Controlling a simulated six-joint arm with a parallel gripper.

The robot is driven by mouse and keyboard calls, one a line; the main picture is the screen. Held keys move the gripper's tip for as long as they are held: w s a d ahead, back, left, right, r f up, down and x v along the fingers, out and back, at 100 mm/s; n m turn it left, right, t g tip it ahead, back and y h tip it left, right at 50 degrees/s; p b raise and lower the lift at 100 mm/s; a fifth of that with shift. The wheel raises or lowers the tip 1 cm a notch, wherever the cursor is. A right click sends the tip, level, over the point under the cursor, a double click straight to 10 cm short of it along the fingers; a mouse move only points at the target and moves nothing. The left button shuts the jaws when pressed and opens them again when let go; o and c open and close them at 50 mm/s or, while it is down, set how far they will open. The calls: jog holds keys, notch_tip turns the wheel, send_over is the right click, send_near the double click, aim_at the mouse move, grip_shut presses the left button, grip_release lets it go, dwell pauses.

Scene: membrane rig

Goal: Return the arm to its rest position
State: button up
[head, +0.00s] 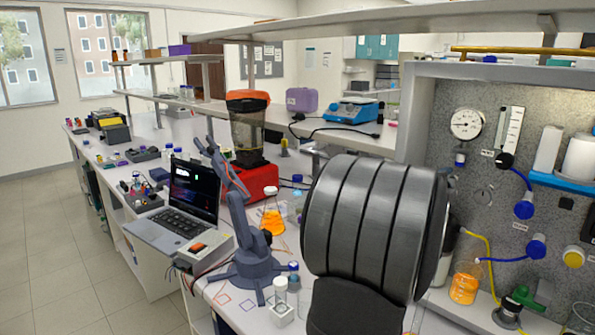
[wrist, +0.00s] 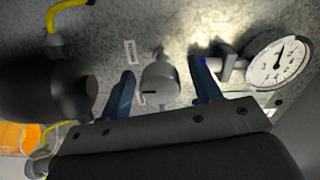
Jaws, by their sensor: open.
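My gripper (wrist: 161,68) shows in the wrist view as two blue fingers, spread apart with nothing held between them. It faces the speckled grey panel (wrist: 225,22). A grey round knob (wrist: 160,82) appears in the gap between the fingers, with clear space on both sides. I cannot tell how far it stands from the fingertips. The white dial gauge (wrist: 278,62) is to the right of the fingers. In the head view a large dark ribbed cylinder, seemingly part of my arm, fills the middle foreground. My gripper is not visible there.
The panel (head: 430,110) carries the gauge (head: 467,124), blue knobs (head: 524,207) and tubing. A flask of orange liquid (head: 464,284) stands below. A laptop (head: 185,200), a small blue-grey arm (head: 240,220) and a red-based blender (head: 248,135) stand on the bench. The left floor (head: 60,240) is clear.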

jog(key=m, duration=0.4)
jog(key=shift+m, duration=0.4)
jog(key=o, duration=0.9)
jog(key=s+a+n, duration=0.6)
jog(key=s+n, duration=0.4)
jog(key=s, duration=0.3)
jog(key=s+a+n, duration=0.7)
jog(key=s+n, duration=0.3)
jog(key=s, duration=0.3)
jog(key=shift+x, duration=5.1)
jog(key=shift+f, duration=0.1)
jog(key=shift+v, duration=5.05)
